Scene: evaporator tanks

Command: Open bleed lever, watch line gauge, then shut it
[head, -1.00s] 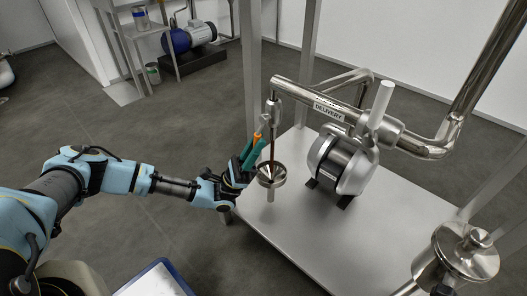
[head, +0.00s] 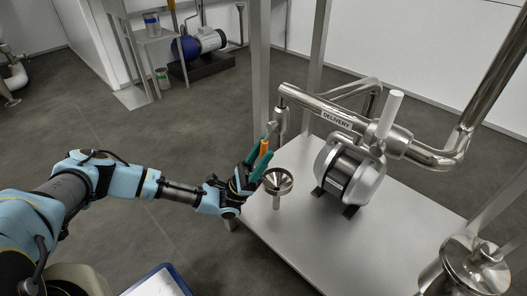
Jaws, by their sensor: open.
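The bleed lever (head: 264,148) has an orange grip and sits by a small steel valve under the left end of the pipe marked DELIVERY (head: 336,118). My gripper (head: 269,144), with green fingers, is open around or right beside the orange grip; I cannot tell whether a finger touches it. A steel funnel (head: 278,180) stands below the valve, just right of my gripper, and no stream shows above it. I cannot make out a line gauge in the head view.
A steel pump (head: 350,172) stands on the metal table (head: 320,245) right of the funnel. A frame post (head: 260,70) rises behind my gripper. A lidded steel vessel (head: 468,262) is at the lower right.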

